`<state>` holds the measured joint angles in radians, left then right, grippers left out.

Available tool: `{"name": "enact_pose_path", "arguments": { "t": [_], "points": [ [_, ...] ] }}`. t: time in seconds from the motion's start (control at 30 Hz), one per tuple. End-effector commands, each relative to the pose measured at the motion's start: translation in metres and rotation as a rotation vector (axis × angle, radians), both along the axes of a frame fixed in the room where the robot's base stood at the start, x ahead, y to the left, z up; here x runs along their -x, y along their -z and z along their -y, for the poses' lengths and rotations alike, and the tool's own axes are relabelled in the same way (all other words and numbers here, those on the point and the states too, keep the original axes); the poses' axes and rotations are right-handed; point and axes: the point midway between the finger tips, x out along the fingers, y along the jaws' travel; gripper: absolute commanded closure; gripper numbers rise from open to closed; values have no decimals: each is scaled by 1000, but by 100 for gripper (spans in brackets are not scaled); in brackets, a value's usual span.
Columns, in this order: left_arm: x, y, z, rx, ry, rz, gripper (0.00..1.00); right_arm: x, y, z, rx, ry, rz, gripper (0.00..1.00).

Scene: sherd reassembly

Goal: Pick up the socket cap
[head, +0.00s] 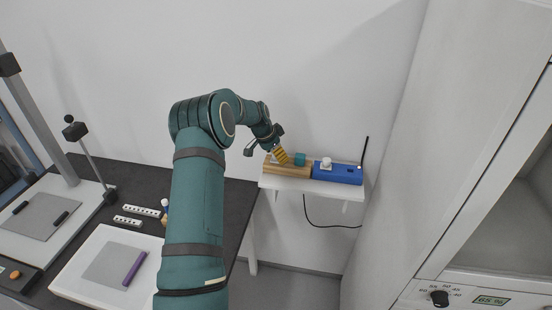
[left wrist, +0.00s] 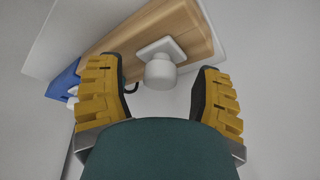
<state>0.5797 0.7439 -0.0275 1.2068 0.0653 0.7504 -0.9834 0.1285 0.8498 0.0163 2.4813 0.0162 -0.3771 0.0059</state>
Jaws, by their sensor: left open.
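A white piece with a square plate and a round knob, which looks like the socket cap (left wrist: 161,68), is on the wooden block (left wrist: 185,25) in the left wrist view. My left gripper (left wrist: 160,80) is open, its yellow fingers on either side of the cap with clear gaps. In the head view my left gripper (head: 281,156) is at the wooden block (head: 290,171) on the wall shelf, and I cannot make out that cap there. My right gripper is not in view.
The white shelf (head: 312,184) also bears a blue box (head: 340,175) with a white knob (head: 326,163) on it, a dark antenna (head: 363,153) and a small teal block (head: 299,159). A white cabinet (head: 460,130) stands at right. A dark desk (head: 235,200) is at left.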

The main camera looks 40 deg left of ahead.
Motion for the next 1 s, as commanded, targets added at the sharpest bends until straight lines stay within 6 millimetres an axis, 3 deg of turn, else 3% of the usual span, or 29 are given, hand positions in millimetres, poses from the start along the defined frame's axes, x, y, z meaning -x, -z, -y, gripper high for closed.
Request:
{"name": "enact_pose_path", "arguments": {
  "t": [0.07,0.27,0.7,1.0],
  "points": [
    [0,0,0,0,0,0,34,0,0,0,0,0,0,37],
    [0,0,0,1,0,0,98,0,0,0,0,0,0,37],
    [0,-4,0,1,0,0,99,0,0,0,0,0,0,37],
    [0,-56,0,0,1,3,100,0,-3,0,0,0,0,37]
  ]
}}
